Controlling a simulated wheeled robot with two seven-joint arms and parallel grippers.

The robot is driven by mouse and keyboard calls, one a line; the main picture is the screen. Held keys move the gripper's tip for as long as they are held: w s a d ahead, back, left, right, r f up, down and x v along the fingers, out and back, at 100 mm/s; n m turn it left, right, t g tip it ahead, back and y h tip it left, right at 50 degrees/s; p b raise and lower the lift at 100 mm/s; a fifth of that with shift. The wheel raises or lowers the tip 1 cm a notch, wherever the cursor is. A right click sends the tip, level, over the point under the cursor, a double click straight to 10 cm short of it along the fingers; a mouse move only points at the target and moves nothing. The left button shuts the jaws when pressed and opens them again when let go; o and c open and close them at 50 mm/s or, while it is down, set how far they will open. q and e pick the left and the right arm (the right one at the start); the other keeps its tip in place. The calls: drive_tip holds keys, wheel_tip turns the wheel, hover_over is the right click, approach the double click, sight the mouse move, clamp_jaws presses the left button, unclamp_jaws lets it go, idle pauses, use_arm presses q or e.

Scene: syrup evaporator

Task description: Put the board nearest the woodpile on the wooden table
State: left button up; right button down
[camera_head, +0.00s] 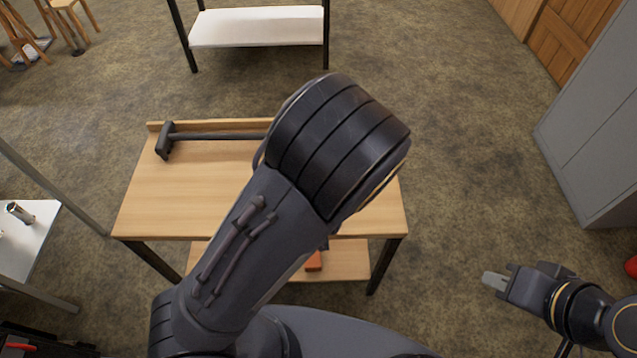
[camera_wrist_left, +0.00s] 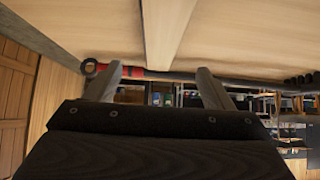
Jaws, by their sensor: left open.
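The wooden table (camera_head: 180,205) stands in the middle of the head view, partly covered by my left arm. A pale wooden strip (camera_wrist_left: 168,28) crosses a wooden surface (camera_wrist_left: 80,22) at the top of the left wrist view; I cannot tell whether it is a board. My left gripper (camera_wrist_left: 158,78) is open, its two fingers apart with no object visibly clamped between them. It is hidden in the head view. My right gripper (camera_head: 490,281) is right of the table, away from it; its jaw gap is unclear. I cannot make out a woodpile.
A dark long-handled tool (camera_head: 215,135) lies along the table's back edge. An orange block (camera_head: 314,262) sits on the lower shelf. A white-topped table (camera_head: 28,240) is at left, a white shelf (camera_head: 258,27) behind, a grey cabinet (camera_head: 598,130) at right. Floor between is clear.

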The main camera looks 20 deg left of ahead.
use_arm(q)
drive_tip(key=shift+s+d+r, duration=0.1)
drive_tip(key=shift+s+r, duration=0.35)
drive_tip(key=shift+s+d+g+h, duration=0.15)
drive_tip(key=shift+s+g+h, duration=0.15)
drive_tip(key=shift+s+g, duration=0.1)
drive_tip(key=s+r+g+h, duration=0.3)
drive_tip(key=s+r+h, duration=0.35)
drive_tip(key=r, duration=0.35)
drive_tip(key=s+a+r+m, duration=0.1)
drive_tip(key=s+a+r, duration=0.7)
drive_tip(key=s, duration=0.4)
drive_tip(key=shift+m+t+y, duration=0.3)
drive_tip(key=shift+t+y, duration=0.1)
drive_tip(key=shift+y, duration=0.05)
